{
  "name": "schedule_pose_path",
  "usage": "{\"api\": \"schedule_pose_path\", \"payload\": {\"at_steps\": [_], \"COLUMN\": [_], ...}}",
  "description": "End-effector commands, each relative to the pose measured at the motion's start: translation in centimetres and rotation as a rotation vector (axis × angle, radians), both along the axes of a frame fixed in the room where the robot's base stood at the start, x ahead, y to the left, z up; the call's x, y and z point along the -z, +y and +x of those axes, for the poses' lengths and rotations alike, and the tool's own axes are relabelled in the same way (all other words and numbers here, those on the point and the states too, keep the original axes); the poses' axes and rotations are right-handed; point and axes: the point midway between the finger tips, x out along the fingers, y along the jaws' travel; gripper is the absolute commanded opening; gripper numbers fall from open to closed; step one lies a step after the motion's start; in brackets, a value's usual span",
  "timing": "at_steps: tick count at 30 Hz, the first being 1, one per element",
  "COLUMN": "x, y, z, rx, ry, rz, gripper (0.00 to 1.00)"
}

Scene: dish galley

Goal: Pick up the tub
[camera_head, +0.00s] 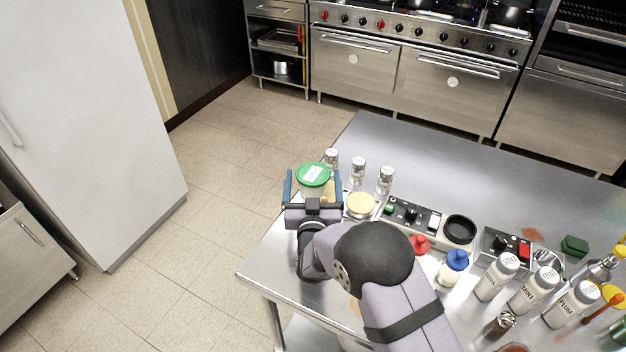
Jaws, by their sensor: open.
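A tub (314,177) with a green lid and a white label stands near the left edge of the steel table. My gripper (312,188) is open, with one blue finger on each side of the tub. The lid and part of the pale body show between the fingers; the lower part is hidden by my gripper. I cannot tell whether the fingers touch the tub.
A yellow-lidded jar (360,206) stands close on the right. Several small shakers (358,170) stand behind it. A control panel (411,217), squeeze bottles (454,268) and labelled bottles (497,276) crowd the right. The table's back (420,150) is clear.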

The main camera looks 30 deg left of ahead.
Motion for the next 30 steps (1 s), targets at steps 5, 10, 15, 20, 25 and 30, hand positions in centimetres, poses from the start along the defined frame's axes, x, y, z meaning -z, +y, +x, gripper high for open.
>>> {"api": "schedule_pose_path", "payload": {"at_steps": [5,10,15,20,25,30], "x": [0.0,0.0,-0.2,-0.2,-0.4,-1.2], "y": [0.1,0.1,0.1,0.1,0.1,0.1], "z": [0.2,0.2,0.2,0.2,0.2,0.2], "rx": [0.0,0.0,0.0,0.0,0.0,0.0], "ry": [0.0,0.0,-0.003,-0.003,-0.004,-0.004], "rz": [-0.001,0.0,0.003,0.003,0.003,0.005], "gripper": [0.87,0.72,0.35,0.35,0.35,0.35]}}
